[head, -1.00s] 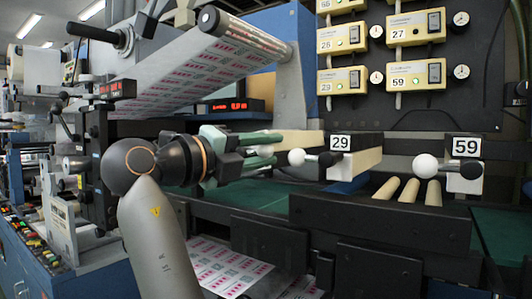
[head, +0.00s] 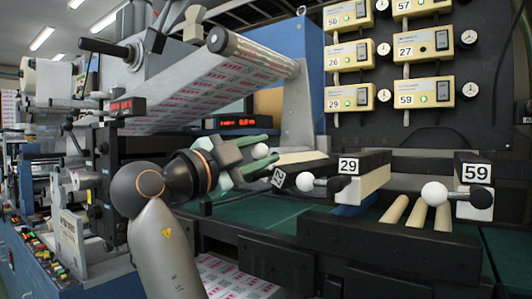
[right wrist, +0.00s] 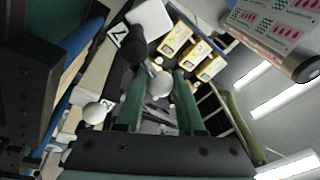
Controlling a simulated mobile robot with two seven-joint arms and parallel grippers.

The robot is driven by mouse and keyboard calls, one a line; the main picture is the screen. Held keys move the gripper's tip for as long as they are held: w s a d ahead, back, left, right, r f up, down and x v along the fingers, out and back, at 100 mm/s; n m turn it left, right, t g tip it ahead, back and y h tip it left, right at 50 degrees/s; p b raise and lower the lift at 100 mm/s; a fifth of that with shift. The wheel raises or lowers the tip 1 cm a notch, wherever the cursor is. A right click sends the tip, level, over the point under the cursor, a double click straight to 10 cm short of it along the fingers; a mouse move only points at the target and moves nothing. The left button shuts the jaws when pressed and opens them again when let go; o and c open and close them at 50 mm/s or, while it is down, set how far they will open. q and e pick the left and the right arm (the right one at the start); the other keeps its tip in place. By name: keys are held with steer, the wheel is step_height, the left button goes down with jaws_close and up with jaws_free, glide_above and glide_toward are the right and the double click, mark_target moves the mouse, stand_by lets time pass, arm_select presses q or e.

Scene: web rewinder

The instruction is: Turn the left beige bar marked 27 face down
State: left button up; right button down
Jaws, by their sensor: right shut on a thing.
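The left beige bar (head: 300,157) lies at the back, left of the bar marked 29. Its dark end plate (head: 278,178) has a white label, tilted and too small to read surely. The label also shows in the right wrist view (right wrist: 117,34). My right gripper (head: 262,150) has green fingers shut on a white ball knob (right wrist: 160,85) at the near end of this bar. The knob also shows between the fingers in the head view (head: 260,151). The bar looks rolled partway about its length. My left gripper is not in view.
The bar marked 29 (head: 373,180) stands close to the right, with its own white knob (head: 305,181) near my fingers. The bar marked 59 (head: 473,208) is farther right. Printed web (head: 215,85) and its roller hang above left. Numbered beige boxes (head: 423,93) fill the back panel.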

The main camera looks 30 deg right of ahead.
steer(key=n, duration=0.1)
steer(key=w+n+t, duration=0.1)
steer(key=n, duration=0.2)
steer(key=shift+w+a+r+n+p, duration=0.25)
steer(key=shift+a+r+n+p, duration=0.05)
steer(key=shift+a+p, duration=0.1)
steer(key=n, duration=0.1)
steer(key=w+n+t, duration=0.1)
steer(key=n, duration=0.1)
steer(key=n+p, duration=0.1)
steer(key=shift+w+a+y, duration=0.2)
steer(key=shift+a+y, duration=0.05)
steer(key=shift+y, duration=0.05)
arm_select(q)
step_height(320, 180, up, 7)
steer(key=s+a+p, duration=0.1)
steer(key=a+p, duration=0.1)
steer(key=p, duration=0.5)
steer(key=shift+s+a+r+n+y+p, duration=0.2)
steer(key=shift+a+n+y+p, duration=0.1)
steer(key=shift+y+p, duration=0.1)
arm_select(e)
steer(key=w+a+f+n+t+y, duration=0.1)
steer(key=w+f+n+y, duration=0.2)
steer(key=n, duration=1.4)
steer(key=shift+w+a+f+n+t, duration=0.2)
steer(key=shift+w+f+n+t, duration=0.15)
steer(key=shift+f, duration=0.75)
steer(key=shift+f+y, duration=0.1)
steer(key=shift+y, duration=0.2)
